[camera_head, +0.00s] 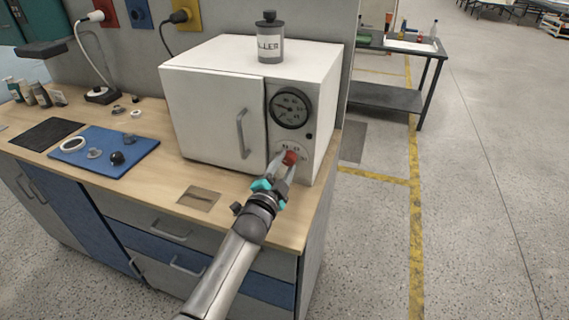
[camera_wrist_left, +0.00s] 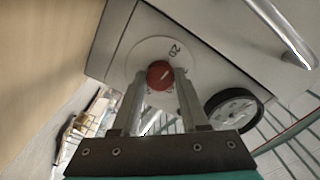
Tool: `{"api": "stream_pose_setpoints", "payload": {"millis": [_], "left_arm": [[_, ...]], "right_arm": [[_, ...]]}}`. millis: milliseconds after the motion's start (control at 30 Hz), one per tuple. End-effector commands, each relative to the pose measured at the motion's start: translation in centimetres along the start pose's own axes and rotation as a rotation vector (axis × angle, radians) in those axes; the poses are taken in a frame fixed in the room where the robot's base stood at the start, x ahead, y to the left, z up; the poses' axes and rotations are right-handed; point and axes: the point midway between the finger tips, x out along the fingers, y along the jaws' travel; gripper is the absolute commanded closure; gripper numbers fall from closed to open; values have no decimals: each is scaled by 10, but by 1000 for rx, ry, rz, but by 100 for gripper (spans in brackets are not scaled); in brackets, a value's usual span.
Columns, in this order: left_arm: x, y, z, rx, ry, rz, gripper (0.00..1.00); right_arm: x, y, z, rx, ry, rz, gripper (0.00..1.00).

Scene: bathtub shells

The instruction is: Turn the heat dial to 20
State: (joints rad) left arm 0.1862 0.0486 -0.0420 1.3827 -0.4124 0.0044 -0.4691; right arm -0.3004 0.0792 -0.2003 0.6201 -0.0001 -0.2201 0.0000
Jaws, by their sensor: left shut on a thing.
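The heat dial is a small red knob (camera_head: 290,157) on a pale round scale, low on the front right of a white oven (camera_head: 215,108). My left gripper (camera_head: 284,166) reaches it from the front and is shut on it. In the left wrist view the red knob (camera_wrist_left: 160,75) sits between the two fingers. It carries a white pointer mark slanting toward the upper right in that view. The number 20 (camera_wrist_left: 174,50) is printed on the scale near that side; other numbers are hidden or too small to read. My right gripper is not in view.
A black round gauge (camera_head: 290,107) is above the dial, and the oven door handle (camera_head: 243,133) is to its left. A grey canister (camera_head: 269,40) stands on the oven. A blue mat (camera_head: 104,165) with small parts lies on the wooden bench.

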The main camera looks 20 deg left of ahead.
Motion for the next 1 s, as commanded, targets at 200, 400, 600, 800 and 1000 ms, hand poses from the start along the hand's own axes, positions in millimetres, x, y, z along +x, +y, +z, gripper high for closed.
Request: {"api": "stream_pose_setpoints", "payload": {"millis": [200,400,600,800,1000], "left_arm": [[0,0,0,-48,0,0,100],[0,0,0,-59,0,0,100],[0,1,0,-59,0,0,100],[0,1,0,-58,0,0,40],[0,0,0,-56,0,0,26]], "right_arm": [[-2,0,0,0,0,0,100],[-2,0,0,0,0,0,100],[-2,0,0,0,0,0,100],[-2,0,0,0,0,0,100],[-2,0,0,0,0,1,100]]}}
